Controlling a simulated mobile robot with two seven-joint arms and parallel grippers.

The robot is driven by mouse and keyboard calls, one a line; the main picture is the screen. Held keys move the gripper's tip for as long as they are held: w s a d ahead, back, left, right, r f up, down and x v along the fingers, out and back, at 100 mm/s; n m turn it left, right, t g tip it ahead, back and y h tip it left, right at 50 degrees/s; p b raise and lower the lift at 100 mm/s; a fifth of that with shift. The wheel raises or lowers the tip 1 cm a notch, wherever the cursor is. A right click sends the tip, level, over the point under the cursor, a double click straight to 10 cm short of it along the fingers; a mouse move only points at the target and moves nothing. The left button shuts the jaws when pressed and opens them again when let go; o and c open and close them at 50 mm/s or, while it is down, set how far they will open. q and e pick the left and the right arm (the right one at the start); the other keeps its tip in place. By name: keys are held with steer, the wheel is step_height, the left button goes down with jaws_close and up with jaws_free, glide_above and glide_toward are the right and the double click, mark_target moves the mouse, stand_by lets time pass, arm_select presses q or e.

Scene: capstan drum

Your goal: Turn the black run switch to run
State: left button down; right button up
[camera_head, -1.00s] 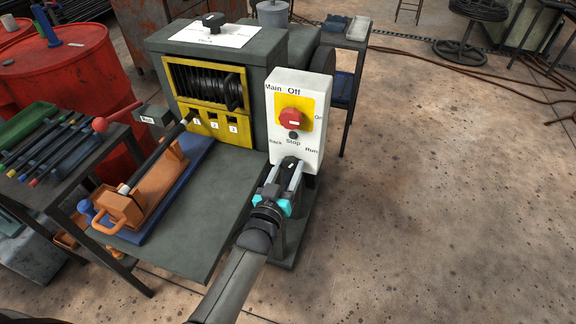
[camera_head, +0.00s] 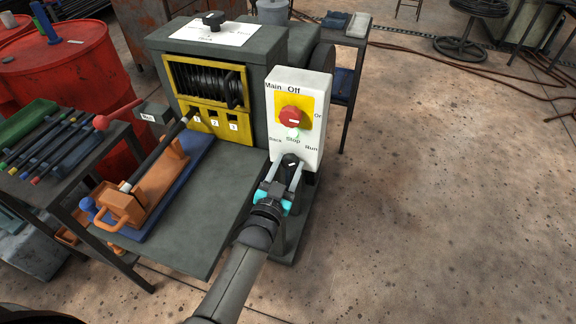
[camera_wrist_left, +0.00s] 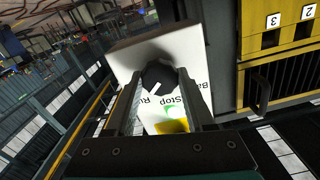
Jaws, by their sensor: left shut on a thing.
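The white control box (camera_head: 311,92) stands at the machine's right front. Its black run switch (camera_head: 291,160) sits below the Back, Stop and Run labels. My left gripper (camera_head: 287,170) is shut on this switch, one finger on each side. In the left wrist view the black switch (camera_wrist_left: 159,80) sits between the fingertips, and its white pointer slants toward the Run lettering. A small lamp (camera_head: 293,133) above the Stop label glows pale green. My right gripper is not in view.
A red knob (camera_head: 290,117) on a yellow plate sits above the switch. The grey machine (camera_head: 259,60) with its shelf (camera_head: 205,225) stands to the left. An orange fixture (camera_head: 150,190) rests on a blue base on the shelf.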

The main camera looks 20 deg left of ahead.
arm_select(q)
steer(key=shift+c, duration=1.3)
jaws_free()
steer(key=shift+s, duration=0.1)
steer(key=s+p, duration=0.2)
steer(key=s, duration=1.3)
steer(key=shift+a, duration=0.25)
